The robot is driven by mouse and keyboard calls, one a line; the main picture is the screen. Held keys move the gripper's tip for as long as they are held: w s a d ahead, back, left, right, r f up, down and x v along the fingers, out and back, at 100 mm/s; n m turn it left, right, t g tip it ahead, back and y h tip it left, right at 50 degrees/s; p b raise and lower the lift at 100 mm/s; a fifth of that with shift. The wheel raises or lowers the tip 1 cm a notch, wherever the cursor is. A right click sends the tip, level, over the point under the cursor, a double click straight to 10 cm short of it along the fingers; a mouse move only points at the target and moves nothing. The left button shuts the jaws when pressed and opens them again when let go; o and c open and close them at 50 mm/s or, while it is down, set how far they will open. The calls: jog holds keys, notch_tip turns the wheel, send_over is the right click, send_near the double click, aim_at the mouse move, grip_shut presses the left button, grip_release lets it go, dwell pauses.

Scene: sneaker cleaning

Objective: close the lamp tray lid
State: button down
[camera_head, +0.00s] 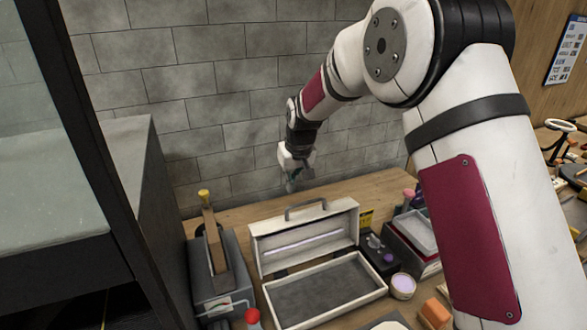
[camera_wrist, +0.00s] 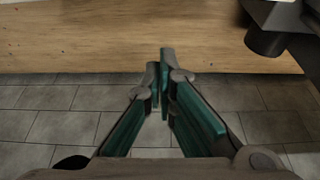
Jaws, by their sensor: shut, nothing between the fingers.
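The lamp tray (camera_head: 275,288) lies open on the wooden bench in the head view, a pale box with a dark grey, empty-looking floor. Its lid (camera_head: 258,261) stands raised at the tray's back edge, with a long light tube (camera_head: 305,243) along its inner face and a grey handle (camera_head: 306,207) on top. My gripper (camera_head: 293,186) hangs above and behind the lid, near the wall, apart from the handle. In the wrist view its teal fingers (camera_wrist: 163,58) are shut with nothing between them. The lid does not clearly show in the wrist view.
Left of the tray stands a grey machine (camera_head: 215,275) with an upright brown piece. A brick wall rises behind.

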jog(key=s, duration=0.1)
jog(key=s+d+p, duration=0.1)
jog(key=s+f+p, duration=0.1)
jog(key=shift+s+d, duration=0.25)
dwell(0.4)
